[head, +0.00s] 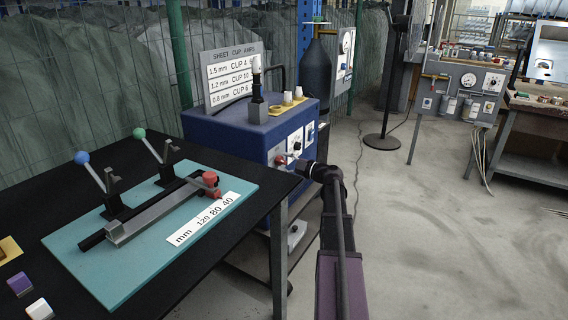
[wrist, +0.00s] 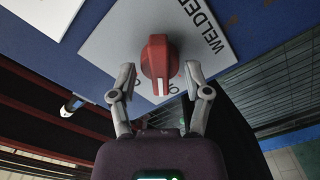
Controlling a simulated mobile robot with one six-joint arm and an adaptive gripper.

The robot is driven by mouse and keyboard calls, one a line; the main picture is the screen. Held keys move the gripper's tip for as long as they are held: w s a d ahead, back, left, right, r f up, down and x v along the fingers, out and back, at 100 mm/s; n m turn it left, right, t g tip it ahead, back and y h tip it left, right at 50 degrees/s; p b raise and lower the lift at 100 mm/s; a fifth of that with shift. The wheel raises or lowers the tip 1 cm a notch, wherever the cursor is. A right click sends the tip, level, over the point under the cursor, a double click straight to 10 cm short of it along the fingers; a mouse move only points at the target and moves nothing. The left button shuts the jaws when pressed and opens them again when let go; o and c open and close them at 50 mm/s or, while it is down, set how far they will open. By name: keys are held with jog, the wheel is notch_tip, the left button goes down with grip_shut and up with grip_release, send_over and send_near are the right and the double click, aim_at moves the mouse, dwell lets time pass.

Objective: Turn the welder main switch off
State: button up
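The welder is a blue box (head: 228,135) beside the black table in the head view. Its main switch is a red rotary knob (wrist: 158,60) on a white plate (wrist: 105,38) lettered "WELDER" in the wrist view. The knob's white pointer line faces the bottom of the wrist picture, near partly covered lettering. In the head view a small red spot on the welder's front (head: 280,160) lies just left of my gripper (head: 298,165). In the wrist view my gripper (wrist: 158,76) is open, one fingertip on each side of the knob; I cannot tell whether they touch it.
The black table (head: 130,150) holds a teal board (head: 150,250) with two lever clamps. A sign (head: 230,75) and several small parts stand on the welder. A grey panel (head: 462,90) with gauges stands at the back right. The floor (head: 450,240) on the right is clear.

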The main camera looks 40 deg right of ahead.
aim_at(284, 162)
grip_shut()
jog(key=shift+n, duration=2)
jog(key=shift+o, duration=0.4)
grip_release()
jog(key=shift+s, duration=0.1)
jog(key=shift+v, duration=2.45)
